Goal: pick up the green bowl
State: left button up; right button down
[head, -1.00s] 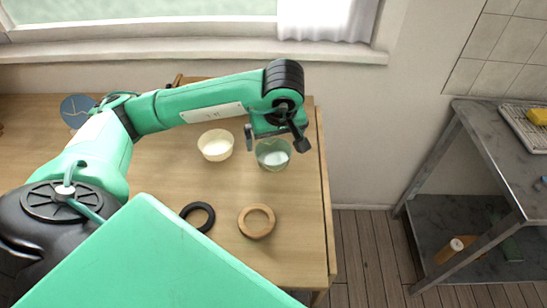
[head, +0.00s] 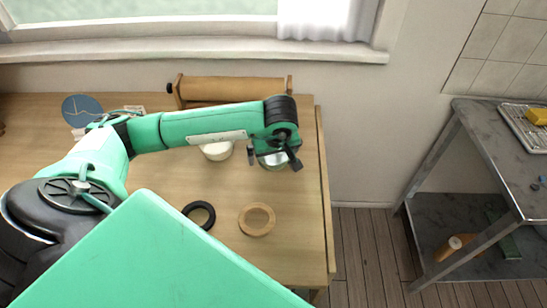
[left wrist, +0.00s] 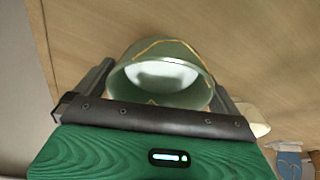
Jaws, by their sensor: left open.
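The green bowl (head: 273,165) stands on the wooden table, partly hidden by my left gripper (head: 275,162). In the left wrist view the green bowl (left wrist: 150,50) shows gold seams and a pale inside. My left gripper is open, with one finger on each side of the bowl. Whether the fingers touch its wall I cannot tell. My right gripper is not in view.
A cream bowl (head: 217,152) stands just left of the green one. A black ring (head: 199,215) and a wooden ring (head: 257,219) lie nearer on the table (head: 160,190). A wooden roller (head: 235,88) is at the back. A metal shelf (head: 480,150) stands right.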

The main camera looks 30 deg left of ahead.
pick_arm(q)
jog(key=c, duration=1)
jog(key=shift+o, duration=0.2)
